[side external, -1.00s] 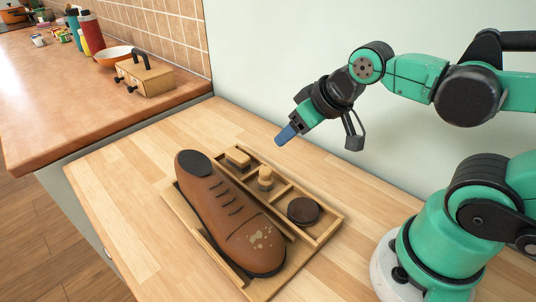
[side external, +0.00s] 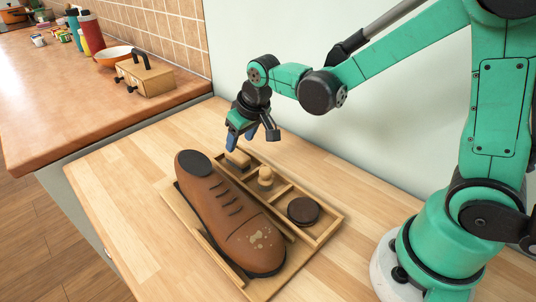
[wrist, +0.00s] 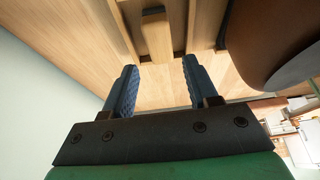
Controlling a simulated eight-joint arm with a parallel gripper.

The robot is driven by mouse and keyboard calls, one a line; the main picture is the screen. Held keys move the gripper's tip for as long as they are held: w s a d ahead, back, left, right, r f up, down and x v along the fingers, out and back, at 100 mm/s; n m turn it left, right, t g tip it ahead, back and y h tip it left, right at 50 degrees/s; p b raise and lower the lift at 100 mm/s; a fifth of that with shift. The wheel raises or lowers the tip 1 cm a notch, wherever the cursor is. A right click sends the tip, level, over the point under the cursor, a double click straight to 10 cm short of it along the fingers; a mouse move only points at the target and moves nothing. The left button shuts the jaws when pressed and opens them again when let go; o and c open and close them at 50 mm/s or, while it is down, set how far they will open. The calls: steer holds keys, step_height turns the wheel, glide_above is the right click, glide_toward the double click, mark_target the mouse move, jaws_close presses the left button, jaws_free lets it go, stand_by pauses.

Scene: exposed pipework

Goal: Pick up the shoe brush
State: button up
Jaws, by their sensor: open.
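The shoe brush looks to be the small rectangular wooden block (side external: 240,158) in the far compartment of a wooden tray (side external: 329,233). In the wrist view the block (wrist: 157,36) shows beyond my fingertips, roughly midway between them. My gripper (side external: 242,143) is just above that far end of the tray, pointing down, with its blue fingers apart. The wrist view shows the gap between the fingers (wrist: 157,68) empty. My gripper partly hides the block in the side view.
A large brown shoe (side external: 222,211) with pale spots lies along the tray's left side, close to my gripper. The tabletop right of the tray is clear.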

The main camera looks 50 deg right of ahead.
mark_target(236, 152)
steer(key=shift+x, duration=3)
jaws_close()
